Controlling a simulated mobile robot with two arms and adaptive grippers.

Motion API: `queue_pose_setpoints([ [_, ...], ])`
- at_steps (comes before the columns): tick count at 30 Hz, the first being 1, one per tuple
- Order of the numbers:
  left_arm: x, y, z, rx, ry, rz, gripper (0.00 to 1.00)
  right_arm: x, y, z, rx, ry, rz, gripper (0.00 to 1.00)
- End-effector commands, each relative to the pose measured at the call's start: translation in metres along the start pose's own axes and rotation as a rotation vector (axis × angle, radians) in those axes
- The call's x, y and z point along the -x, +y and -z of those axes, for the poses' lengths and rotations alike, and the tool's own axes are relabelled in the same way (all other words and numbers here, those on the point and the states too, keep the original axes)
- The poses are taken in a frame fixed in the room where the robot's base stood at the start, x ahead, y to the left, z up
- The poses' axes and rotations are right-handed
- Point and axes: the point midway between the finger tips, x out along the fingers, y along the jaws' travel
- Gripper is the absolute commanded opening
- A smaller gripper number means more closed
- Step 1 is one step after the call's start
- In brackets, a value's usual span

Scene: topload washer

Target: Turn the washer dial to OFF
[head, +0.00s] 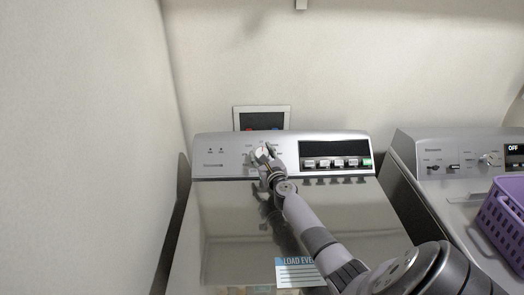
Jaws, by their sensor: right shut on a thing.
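The topload washer (225,215) stands in the middle with its lid shut. Its silver control panel (225,147) runs along the back, with small printed labels around the dial area. My right arm reaches up from the lower right, and my right gripper (264,155) is at the panel, shut on the dial. The dial is small and mostly hidden by the fingers, so its pointer and setting cannot be read. A dark display (334,148) with a row of buttons (336,163) is just right of the gripper. My left gripper is not in view.
A second machine (440,160) with its own knobs and a small screen reading OFF (514,148) stands at the right. A purple basket (503,222) sits on it. A wall box (262,119) is behind the washer. A wall is close on the left.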

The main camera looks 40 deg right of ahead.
Motion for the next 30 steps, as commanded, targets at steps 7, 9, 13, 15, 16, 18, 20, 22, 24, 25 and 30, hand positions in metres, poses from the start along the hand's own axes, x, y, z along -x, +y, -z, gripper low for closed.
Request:
queue_pose_setpoints([
  [7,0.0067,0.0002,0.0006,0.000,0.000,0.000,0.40,0.0003,0.0004,0.0010,0.060,0.002,-0.077,0.15],
  [9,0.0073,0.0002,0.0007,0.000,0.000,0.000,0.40,0.0003,0.0004,0.0011,0.069,0.002,-0.088,0.15],
  [13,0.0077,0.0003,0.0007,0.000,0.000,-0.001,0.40,0.0003,0.0007,0.0014,0.079,0.002,-0.099,0.15],
  [15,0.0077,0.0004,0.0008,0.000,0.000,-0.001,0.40,0.0002,0.0007,0.0015,0.081,0.002,-0.101,0.15],
  [16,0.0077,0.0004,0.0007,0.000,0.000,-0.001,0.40,0.0002,0.0007,0.0015,0.081,0.001,-0.102,0.15],
  [18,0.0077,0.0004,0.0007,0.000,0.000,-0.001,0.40,0.0002,0.0007,0.0016,0.082,0.001,-0.102,0.15],
  [20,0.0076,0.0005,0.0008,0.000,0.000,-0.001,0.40,0.0002,0.0007,0.0015,0.082,0.001,-0.102,0.15],
  [22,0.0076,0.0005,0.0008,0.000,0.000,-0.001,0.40,0.0002,0.0007,0.0015,0.082,0.001,-0.101,0.15],
  [24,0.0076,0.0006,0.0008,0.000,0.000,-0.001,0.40,0.0002,0.0007,0.0015,0.082,0.001,-0.101,0.15],
  [25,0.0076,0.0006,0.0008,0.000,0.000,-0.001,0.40,0.0002,0.0007,0.0015,0.082,0.001,-0.101,0.45],
  [30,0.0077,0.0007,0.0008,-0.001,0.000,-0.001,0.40,0.0000,0.0006,0.0010,0.081,0.001,-0.101,0.56],
])
